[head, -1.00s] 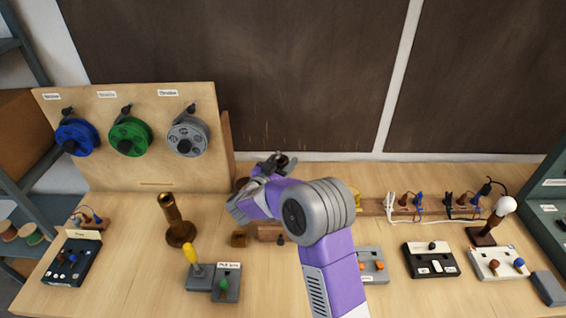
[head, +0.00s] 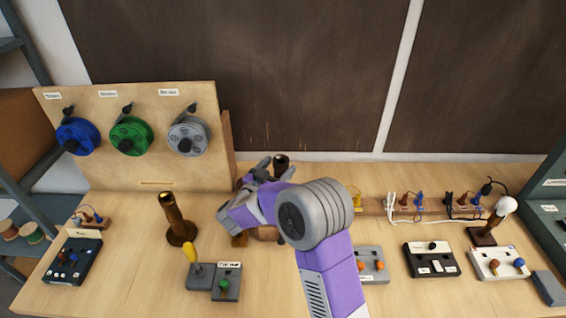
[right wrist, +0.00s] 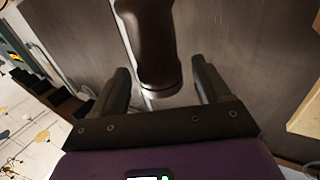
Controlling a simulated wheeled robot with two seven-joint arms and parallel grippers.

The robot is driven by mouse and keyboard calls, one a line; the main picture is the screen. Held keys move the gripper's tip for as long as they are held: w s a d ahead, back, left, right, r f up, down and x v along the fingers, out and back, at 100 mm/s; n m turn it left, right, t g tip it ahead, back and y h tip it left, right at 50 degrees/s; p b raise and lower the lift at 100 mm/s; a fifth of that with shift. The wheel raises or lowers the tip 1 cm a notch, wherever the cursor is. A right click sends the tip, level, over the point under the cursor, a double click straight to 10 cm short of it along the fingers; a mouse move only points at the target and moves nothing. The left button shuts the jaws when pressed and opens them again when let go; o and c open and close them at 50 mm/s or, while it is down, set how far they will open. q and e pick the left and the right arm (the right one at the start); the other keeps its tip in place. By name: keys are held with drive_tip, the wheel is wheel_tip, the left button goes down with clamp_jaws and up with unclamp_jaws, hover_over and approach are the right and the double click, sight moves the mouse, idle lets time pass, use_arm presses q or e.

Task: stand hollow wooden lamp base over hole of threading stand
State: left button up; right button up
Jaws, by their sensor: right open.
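A dark brown turned column, apparently the wooden lamp base (head: 281,161), shows its top beside my right gripper (head: 268,168) in the head view. Its lower part is hidden by my gripper and arm. In the right wrist view the dark column (right wrist: 150,40) reaches between the two fingers of my right gripper (right wrist: 163,88), with a gap on each side. The gripper is open. I cannot make out the threading stand for certain; a reddish-brown wooden piece (head: 267,235) is partly hidden under my right arm. My left gripper is not in view.
A brass-coloured tube on a round foot (head: 176,220) stands to the left. The spool board (head: 140,172) is behind it. Switch boxes (head: 213,281) lie along the front, and a lamp with a white bulb (head: 505,206) stands at the right.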

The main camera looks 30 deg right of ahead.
drive_tip(key=v, duration=0.8)
drive_tip(key=shift+a, duration=0.15)
